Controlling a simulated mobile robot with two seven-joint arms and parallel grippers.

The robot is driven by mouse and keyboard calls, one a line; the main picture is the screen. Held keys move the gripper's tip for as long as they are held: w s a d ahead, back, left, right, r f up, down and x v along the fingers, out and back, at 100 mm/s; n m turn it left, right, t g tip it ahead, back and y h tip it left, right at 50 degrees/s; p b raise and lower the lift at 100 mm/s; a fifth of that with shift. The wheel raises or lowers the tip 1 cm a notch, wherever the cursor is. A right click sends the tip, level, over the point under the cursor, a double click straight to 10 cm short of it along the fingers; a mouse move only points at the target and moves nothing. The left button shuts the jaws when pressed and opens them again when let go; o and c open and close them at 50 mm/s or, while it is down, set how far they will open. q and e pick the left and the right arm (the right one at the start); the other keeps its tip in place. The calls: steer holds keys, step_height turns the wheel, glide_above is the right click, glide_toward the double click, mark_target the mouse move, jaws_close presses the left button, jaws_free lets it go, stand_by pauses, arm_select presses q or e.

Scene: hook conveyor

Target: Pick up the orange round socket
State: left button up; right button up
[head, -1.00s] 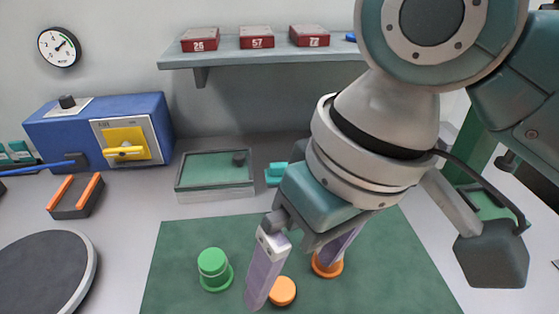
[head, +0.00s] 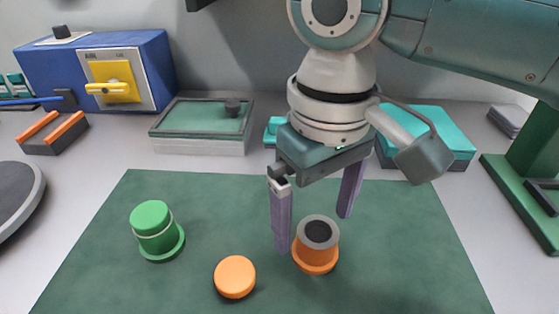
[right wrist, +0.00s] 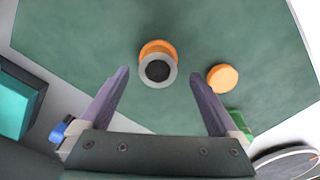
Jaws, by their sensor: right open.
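The orange round socket (head: 316,258) stands upright on the green mat, with a grey top ring and a dark round opening. In the right wrist view the socket (right wrist: 158,47) lies ahead between the lines of the two fingers. My right gripper (head: 313,232) is open and empty, fingers pointing down beside and behind the socket in the head view. Its two fingers also frame the socket in the right wrist view (right wrist: 159,74). I see no contact, and the fingertips' exact height is unclear. My left gripper is not in view.
A flat orange disc (head: 235,277) lies left of the socket, and a green stepped cylinder (head: 154,229) stands farther left on the mat (head: 205,195). Behind are a lidded tray (head: 200,145), a teal box (head: 440,130) and a blue machine (head: 150,65).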

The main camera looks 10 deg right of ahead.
mark_target(317, 236)
steer(key=f, duration=0.3)
steer(key=shift+s+d+f, duration=0.15)
steer(key=shift+d+f, duration=0.05)
steer(key=shift+f, duration=0.1)
steer(key=shift+c, duration=0.2)
jaws_close()
stand_by(0.4)
